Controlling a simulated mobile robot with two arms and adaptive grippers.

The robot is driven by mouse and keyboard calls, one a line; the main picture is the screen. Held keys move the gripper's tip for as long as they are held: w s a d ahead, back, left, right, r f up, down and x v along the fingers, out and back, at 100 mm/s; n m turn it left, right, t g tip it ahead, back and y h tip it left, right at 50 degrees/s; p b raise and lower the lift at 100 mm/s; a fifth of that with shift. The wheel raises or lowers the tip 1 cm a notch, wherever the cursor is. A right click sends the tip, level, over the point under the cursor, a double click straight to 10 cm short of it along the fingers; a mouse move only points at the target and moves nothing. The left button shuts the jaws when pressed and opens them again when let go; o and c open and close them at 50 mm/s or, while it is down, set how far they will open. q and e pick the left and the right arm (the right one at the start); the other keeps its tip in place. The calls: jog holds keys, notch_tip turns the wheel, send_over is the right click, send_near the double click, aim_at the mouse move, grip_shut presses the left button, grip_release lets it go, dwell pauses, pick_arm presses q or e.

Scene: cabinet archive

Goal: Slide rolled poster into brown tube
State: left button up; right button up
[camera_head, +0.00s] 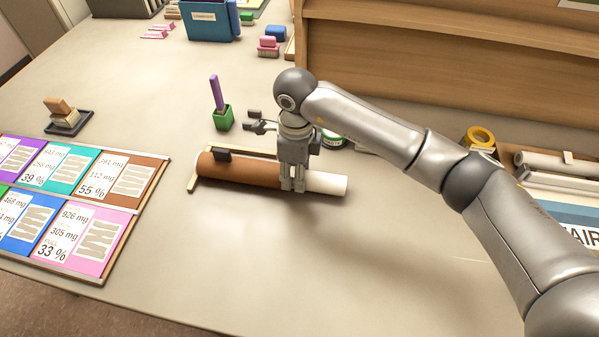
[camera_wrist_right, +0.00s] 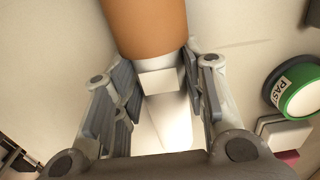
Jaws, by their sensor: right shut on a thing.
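The brown tube (camera_head: 250,171) lies on its side in a wooden rack, its open end toward the right. The rolled white poster (camera_head: 327,184) is in line with it and sticks out to the right. My right gripper (camera_head: 293,187) points down and is shut on the poster close to the tube's mouth. In the right wrist view the poster (camera_wrist_right: 172,120) runs between the fingers, and the brown tube (camera_wrist_right: 145,25) is just beyond them. The poster's far end is hidden at the mouth, so I cannot tell how deep it is. My left gripper is out of view.
A green cup (camera_head: 223,119) with a purple item stands behind the tube. A green-rimmed round item (camera_wrist_right: 298,90) is beside my gripper. A board of coloured cards (camera_head: 85,205) lies left; yellow tape (camera_head: 480,137) is right. The front table is clear.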

jog(key=shift+b, duration=0.35)
dwell(0.3)
jog(key=o, duration=1.2)
jog(key=shift+r, duration=0.1)
jog(key=shift+r+p, duration=1.5)
jog(key=shift+r, duration=1.85)
